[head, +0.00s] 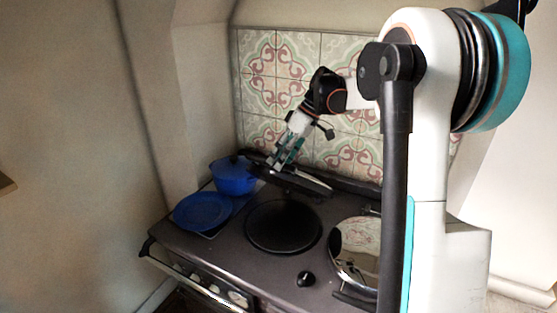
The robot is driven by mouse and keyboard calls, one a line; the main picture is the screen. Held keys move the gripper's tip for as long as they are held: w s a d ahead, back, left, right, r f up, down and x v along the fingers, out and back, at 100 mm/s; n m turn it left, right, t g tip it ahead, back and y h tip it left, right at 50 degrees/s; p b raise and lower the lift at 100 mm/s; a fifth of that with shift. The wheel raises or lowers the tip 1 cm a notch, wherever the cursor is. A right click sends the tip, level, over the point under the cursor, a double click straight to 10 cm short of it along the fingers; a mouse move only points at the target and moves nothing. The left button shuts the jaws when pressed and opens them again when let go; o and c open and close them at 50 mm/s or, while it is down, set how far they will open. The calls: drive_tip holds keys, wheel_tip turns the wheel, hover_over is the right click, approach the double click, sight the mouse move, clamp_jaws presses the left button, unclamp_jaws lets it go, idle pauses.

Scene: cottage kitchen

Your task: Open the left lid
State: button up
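The left lid (312,184) is raised at the back of the dark range cooker (255,262). It shows nearly edge-on as a dark slab with a bright metal rim. The round black left hotplate (283,227) lies uncovered in front of it. My gripper (273,163) is at the raised lid's upper left part, behind the hotplate. Its fingertips are dark and small against the lid, so I cannot tell whether they touch it or are open or shut. The shiny domed right lid (356,240) lies down, partly hidden by my arm.
A blue pot (233,178) stands at the cooker's back left corner, close to my gripper. A blue round dish or lid (202,212) lies in front of it. A black knob (306,279) sits near the front edge. A rail (195,281) runs along the front. A tiled wall (345,140) rises close behind.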

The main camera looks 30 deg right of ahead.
drive_tip(key=d+r+p, duration=0.5)
drive_tip(key=d+r, duration=0.2)
drive_tip(key=r, duration=0.1)
drive_tip(key=shift+s+r, duration=0.15)
idle(0.9)
idle(0.3)
